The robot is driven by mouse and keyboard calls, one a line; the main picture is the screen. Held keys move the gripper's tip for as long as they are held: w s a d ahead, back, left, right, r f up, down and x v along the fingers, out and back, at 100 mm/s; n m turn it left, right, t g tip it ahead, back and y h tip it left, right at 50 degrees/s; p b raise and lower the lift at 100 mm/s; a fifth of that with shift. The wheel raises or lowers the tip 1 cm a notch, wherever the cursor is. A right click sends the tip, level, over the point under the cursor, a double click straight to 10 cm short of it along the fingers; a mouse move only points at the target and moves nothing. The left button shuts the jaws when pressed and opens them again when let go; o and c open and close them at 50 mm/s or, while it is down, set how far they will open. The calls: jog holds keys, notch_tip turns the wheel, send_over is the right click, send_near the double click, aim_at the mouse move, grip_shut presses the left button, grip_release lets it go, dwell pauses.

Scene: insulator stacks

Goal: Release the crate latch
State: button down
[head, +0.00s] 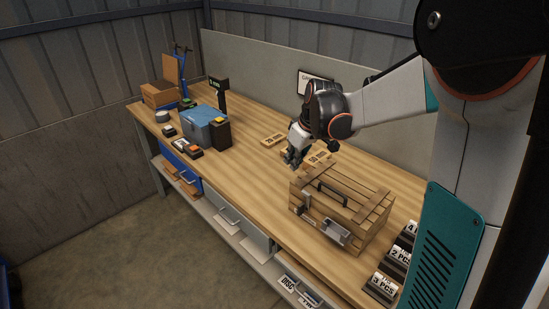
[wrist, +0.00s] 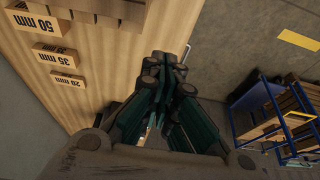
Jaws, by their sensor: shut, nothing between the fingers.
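The wooden slatted crate (head: 372,212) stands on the bench, with its lid down and a dark handle (head: 332,191) on top. Grey metal fittings (head: 336,232) sit on its front face, with a smaller one (head: 306,201) toward the left corner. Which piece is the latch, and how it is set, is too small to tell. My gripper (head: 290,163) hangs above the bench, behind and left of the crate, apart from it. In the wrist view my gripper (wrist: 163,92) is shut with nothing between its fingers.
Wooden size blocks lie on the bench behind my gripper, marked 50 mm (wrist: 55,28), 35 mm (wrist: 55,55) and 20 mm (wrist: 67,79). Labelled dark holders (head: 381,287) stand right of the crate. A blue box (head: 197,125) stands farther left. Bench space between is clear.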

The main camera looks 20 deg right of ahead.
jog(key=shift+w+d+f, duration=0.15)
jog(key=shift+d, duration=0.3)
jog(key=shift+w+d+f, duration=0.15)
jog(key=shift+d, duration=0.25)
jog(key=b, duration=0.2)
send_over(303, 204)
jog(key=w, duration=0.4)
notch_tip(303, 204, down, 9)
jog(key=shift+s+a+f, duration=0.15)
jog(key=shift+s+a, duration=0.1)
jog(key=shift+a, duration=0.2)
jog(key=shift+s, duration=0.1)
